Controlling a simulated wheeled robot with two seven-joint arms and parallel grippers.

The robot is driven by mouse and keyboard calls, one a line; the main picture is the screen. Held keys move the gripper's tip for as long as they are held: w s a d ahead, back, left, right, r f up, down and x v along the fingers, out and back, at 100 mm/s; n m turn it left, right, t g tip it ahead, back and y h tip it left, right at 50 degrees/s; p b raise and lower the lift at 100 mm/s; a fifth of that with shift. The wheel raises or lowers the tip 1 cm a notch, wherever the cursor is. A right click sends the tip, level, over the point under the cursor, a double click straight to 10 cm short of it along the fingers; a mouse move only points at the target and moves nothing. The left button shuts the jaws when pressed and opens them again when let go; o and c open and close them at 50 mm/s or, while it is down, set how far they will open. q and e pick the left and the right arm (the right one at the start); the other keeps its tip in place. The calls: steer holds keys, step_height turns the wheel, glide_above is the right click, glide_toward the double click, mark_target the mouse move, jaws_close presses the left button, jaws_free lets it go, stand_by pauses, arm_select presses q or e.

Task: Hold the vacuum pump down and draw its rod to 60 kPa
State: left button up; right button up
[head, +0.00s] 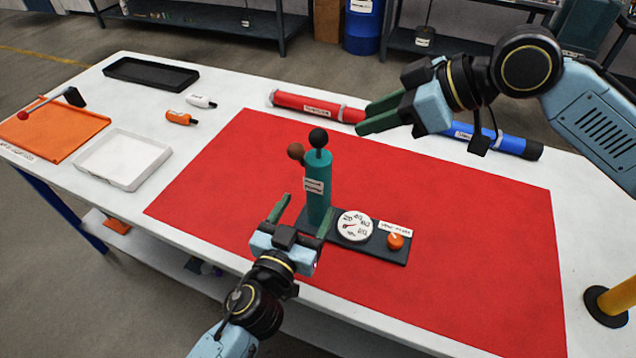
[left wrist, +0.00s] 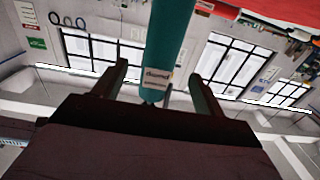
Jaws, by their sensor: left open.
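The vacuum pump is an upright teal cylinder (head: 318,192) on a dark base plate (head: 376,251). A black ball knob (head: 319,138) tops its rod, which shows little above the body, and a brown ball (head: 296,151) sits beside it. A white dial gauge (head: 354,225) with a red needle lies on the plate; its reading is too small to tell. My left gripper (head: 304,213) is open at the near side of the cylinder. In the left wrist view the cylinder (left wrist: 168,45) shows between the spread fingers (left wrist: 158,85). My right gripper (head: 364,118) is open and empty, above and right of the pump.
An orange knob (head: 395,241) is on the plate. A red mat (head: 470,230) lies under the pump. Red (head: 318,106) and blue (head: 510,143) tubes lie behind. Trays (head: 123,158) and small bottles (head: 180,118) are at left. A yellow post (head: 618,296) stands at right.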

mark_target(322, 179)
arm_select(q)
steer(key=x, duration=0.9)
